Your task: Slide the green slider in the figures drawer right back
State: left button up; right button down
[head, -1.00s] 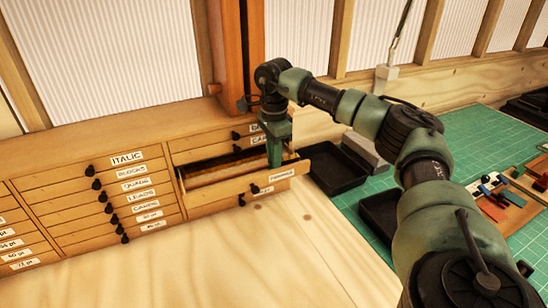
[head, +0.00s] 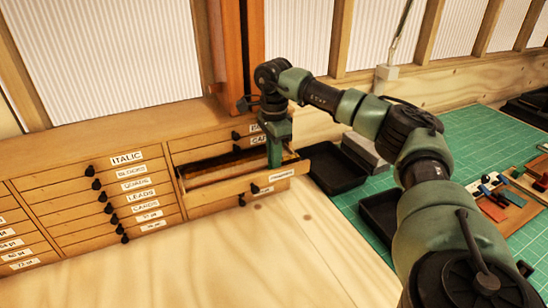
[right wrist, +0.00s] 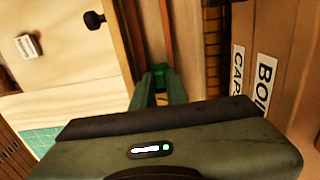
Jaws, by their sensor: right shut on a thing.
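The open drawer (head: 222,192) sticks out of the wooden cabinet, with a label on its front too blurred to read surely. My right gripper (head: 274,162) reaches down into the drawer near its right end. In the right wrist view my gripper's two green fingers (right wrist: 159,88) are shut on the green slider (right wrist: 161,72), a small green block inside the drawer. The slider cannot be made out in the head view, where the gripper hides it. My left gripper is in neither view.
Closed drawers with black knobs and labels, such as ITALIC (head: 127,159), fill the cabinet to the left. Dark trays (head: 335,170) stand on the green mat (head: 455,145) at the right. The wooden bench top (head: 230,250) in front of the drawer is clear.

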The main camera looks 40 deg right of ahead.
aim_at(251, 164)
jog(key=a, duration=0.2)
jog(key=w+a, duration=0.1)
jog(key=a, duration=0.1)
jog(key=w+a, duration=0.1)
jog(key=a, duration=0.1)
jog(key=shift+a, duration=0.1)
jog(key=c, duration=1.7)
grip_release()
notch_tip(251, 164, up, 8)
jog(key=shift+w+a+f+b, duration=0.1)
jog(key=shift+b, duration=1)
